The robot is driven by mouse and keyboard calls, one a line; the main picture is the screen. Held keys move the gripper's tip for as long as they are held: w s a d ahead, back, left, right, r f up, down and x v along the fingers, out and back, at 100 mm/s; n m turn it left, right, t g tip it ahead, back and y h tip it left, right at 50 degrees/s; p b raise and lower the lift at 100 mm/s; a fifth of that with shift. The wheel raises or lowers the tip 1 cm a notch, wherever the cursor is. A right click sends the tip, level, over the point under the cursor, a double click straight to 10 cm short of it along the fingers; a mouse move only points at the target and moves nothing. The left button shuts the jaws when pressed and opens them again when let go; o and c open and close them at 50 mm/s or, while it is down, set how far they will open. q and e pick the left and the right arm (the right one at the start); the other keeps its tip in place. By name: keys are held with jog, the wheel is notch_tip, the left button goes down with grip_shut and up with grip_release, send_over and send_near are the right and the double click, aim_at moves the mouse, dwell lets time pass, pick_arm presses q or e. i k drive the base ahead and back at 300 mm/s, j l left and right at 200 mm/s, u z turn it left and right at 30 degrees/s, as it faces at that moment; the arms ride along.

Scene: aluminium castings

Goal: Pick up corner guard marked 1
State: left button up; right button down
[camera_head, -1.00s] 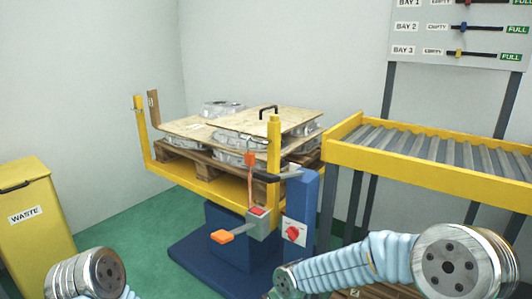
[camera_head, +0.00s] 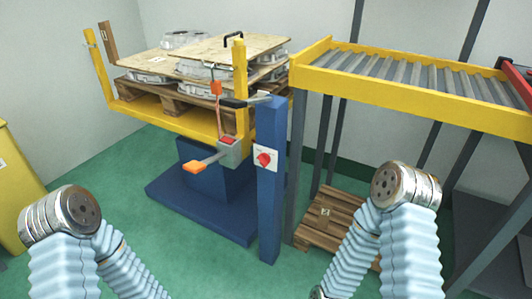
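A brown upright corner guard (camera_head: 108,41) stands at the back left corner of the loaded pallet (camera_head: 190,103), beside a yellow post of the lift table. No number on it can be read from here. A small tag that looks marked 2 (camera_head: 324,212) shows on a wooden pallet under the roller conveyor. Both my arms reach in from the bottom edge, bent, and their metal joints show at left and right. Neither gripper shows, and nothing of mine touches the load.
The yellow lift table (camera_head: 170,121) on a blue base (camera_head: 205,205) carries castings under plywood sheets (camera_head: 230,48). A blue post with a red switch (camera_head: 264,159) stands in front. The roller conveyor (camera_head: 410,85) is at right, a yellow bin (camera_head: 15,190) at left.

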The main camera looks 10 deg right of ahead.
aim_at(105, 32)
jog(key=z, duration=0.25)
jog(key=j+z, duration=0.95)
jog(key=j, duration=0.15)
